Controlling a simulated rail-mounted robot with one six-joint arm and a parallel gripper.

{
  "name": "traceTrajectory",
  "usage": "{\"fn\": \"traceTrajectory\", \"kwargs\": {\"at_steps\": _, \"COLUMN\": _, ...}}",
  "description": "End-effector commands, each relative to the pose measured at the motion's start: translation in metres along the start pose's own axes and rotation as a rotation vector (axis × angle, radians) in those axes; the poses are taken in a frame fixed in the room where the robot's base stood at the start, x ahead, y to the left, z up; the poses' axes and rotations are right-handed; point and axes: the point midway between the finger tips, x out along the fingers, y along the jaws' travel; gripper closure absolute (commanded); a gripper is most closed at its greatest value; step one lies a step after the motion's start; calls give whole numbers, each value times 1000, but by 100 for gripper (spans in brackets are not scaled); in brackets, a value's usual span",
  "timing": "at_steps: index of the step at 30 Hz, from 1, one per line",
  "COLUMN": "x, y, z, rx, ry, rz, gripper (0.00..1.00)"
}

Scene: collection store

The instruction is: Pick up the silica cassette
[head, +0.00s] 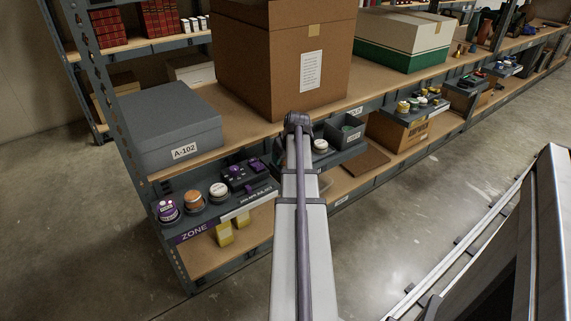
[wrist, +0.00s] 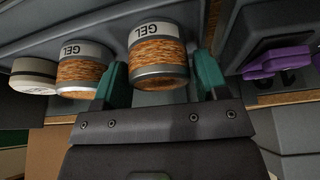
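In the wrist view, two round canisters with orange beads and upside-down GEL labels stand side by side; these look like silica cassettes. The nearer one (wrist: 158,52) lies between the fingers of my gripper (wrist: 160,82). The other (wrist: 85,70) is just outside the left finger. My green fingers are apart, with a gap visible on the right side of the canister. I cannot tell whether the left finger touches it. In the head view, my arm hides the gripper and these canisters.
A pale round tin (wrist: 33,75) stands left of the canisters in the wrist view. A dark tray with purple pieces (wrist: 277,62) is close on the right. In the head view, a grey box (head: 165,125) and a large brown carton (head: 285,60) sit on the board above.

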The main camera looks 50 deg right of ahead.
Motion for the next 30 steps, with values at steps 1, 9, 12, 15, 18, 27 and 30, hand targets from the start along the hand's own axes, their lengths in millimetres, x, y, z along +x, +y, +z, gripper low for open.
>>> {"fn": "traceTrajectory", "kwargs": {"at_steps": 1, "x": 0, "y": 0, "z": 0, "rx": 0, "ry": 0, "rz": 0, "gripper": 38}}
{"fn": "traceTrajectory", "kwargs": {"at_steps": 9, "x": 0, "y": 0, "z": 0, "rx": 0, "ry": 0, "rz": 0, "gripper": 64}}
{"fn": "traceTrajectory", "kwargs": {"at_steps": 12, "x": 0, "y": 0, "z": 0, "rx": 0, "ry": 0, "rz": 0, "gripper": 68}}
{"fn": "traceTrajectory", "kwargs": {"at_steps": 15, "x": 0, "y": 0, "z": 0, "rx": 0, "ry": 0, "rz": 0, "gripper": 69}}
{"fn": "traceTrajectory", "kwargs": {"at_steps": 18, "x": -3, "y": 0, "z": -1, "rx": 0, "ry": 0, "rz": 0, "gripper": 69}}
{"fn": "traceTrajectory", "kwargs": {"at_steps": 27, "x": -60, "y": 0, "z": -25, "rx": 0, "ry": 0, "rz": 0, "gripper": 69}}
{"fn": "traceTrajectory", "kwargs": {"at_steps": 30, "x": -82, "y": 0, "z": -34, "rx": 0, "ry": 0, "rz": 0, "gripper": 69}}
